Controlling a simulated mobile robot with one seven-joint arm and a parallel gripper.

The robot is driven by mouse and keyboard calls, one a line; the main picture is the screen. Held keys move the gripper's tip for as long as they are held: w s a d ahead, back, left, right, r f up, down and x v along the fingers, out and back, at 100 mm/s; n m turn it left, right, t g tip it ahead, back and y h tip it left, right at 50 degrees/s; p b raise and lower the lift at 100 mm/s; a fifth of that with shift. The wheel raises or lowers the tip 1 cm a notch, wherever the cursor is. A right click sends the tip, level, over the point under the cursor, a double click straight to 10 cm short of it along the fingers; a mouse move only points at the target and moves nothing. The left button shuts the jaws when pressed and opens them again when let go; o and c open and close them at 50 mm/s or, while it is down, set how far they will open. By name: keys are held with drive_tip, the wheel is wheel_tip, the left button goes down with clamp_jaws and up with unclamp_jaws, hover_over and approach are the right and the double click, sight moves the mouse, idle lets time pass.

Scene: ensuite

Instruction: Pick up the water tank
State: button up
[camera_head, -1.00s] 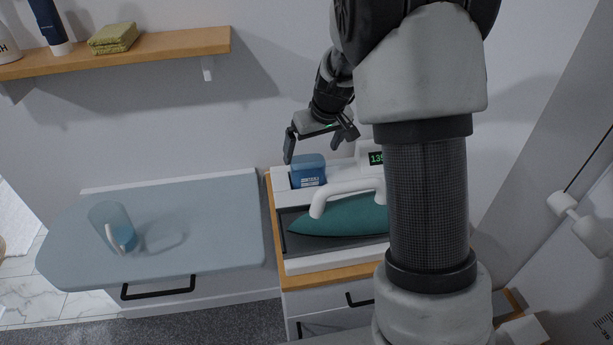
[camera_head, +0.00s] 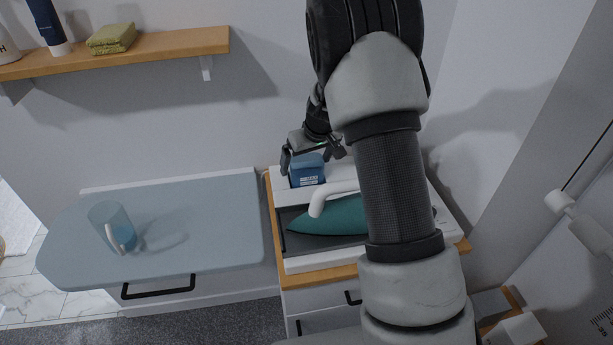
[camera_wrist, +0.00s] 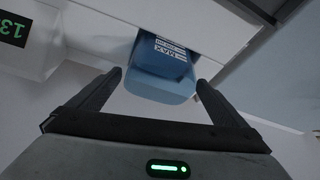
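The water tank (camera_head: 307,171) is a blue, box-shaped container with white markings, seated in the white ironing station at its back left. In the wrist view the tank (camera_wrist: 160,72) lies between and just ahead of the fingertips. My gripper (camera_head: 311,158) is at the tank, with one finger at its left side and the other toward its right. In the wrist view my gripper (camera_wrist: 158,82) is open, with its fingers on either side of the tank's near end. Contact is not clear. The tank's lower part is hidden in the station.
A teal iron (camera_head: 335,217) with a white handle rests on the station beside the tank. A clear jug (camera_head: 112,226) with some water stands on the blue-grey board (camera_head: 200,225) at left. A wooden shelf (camera_head: 165,43) is on the wall above. My arm hides the station's right part.

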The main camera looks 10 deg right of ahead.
drive_tip(key=c, duration=1.6)
drive_tip(key=shift+r, duration=0.15)
